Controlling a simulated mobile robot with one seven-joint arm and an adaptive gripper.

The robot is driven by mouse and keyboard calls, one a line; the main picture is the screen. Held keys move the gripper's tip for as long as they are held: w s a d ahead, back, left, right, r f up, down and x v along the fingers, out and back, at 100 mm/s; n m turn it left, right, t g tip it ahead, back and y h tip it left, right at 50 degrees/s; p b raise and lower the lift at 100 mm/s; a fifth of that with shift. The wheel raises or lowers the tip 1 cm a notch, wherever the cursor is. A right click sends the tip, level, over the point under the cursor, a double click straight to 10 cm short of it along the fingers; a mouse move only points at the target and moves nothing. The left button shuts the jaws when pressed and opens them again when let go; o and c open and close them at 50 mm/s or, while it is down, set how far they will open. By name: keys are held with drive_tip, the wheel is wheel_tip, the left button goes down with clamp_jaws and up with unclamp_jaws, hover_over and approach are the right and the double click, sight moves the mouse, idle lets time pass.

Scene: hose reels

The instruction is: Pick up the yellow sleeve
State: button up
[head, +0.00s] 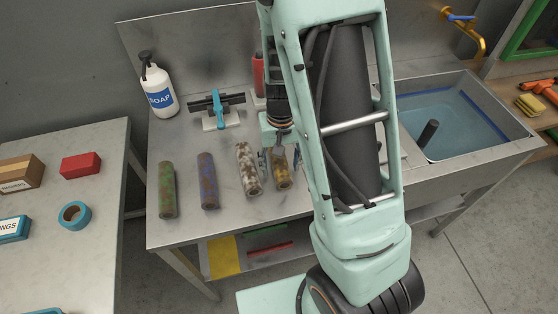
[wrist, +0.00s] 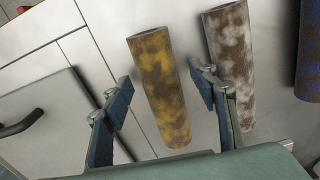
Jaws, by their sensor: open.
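The yellow sleeve (head: 283,180) is a tube with brown rusty patches, lying on the steel counter at the right end of a row of sleeves. In the wrist view the yellow sleeve (wrist: 161,88) lies between and beyond the two blue-grey fingers of my gripper (wrist: 155,95). The fingers are apart, and I cannot tell if either touches it. In the head view my gripper (head: 278,155) is at the sleeve, partly hidden by my arm. A white and brown sleeve (wrist: 231,62) lies close beside the right finger; it also shows in the head view (head: 249,170).
A blue sleeve (head: 208,181) and a green sleeve (head: 167,189) lie further left on the counter (head: 190,230). A soap bottle (head: 158,86) and a blue-handled tool (head: 219,107) stand behind. A sink (head: 455,120) is at right. A side table (head: 100,150) is at left.

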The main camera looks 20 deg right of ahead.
drive_tip(key=shift+f, duration=0.3)
drive_tip(key=shift+c, duration=0.6)
drive_tip(key=c, duration=1.2)
drive_tip(key=shift+o, duration=0.2)
drive_tip(key=shift+r, duration=0.15)
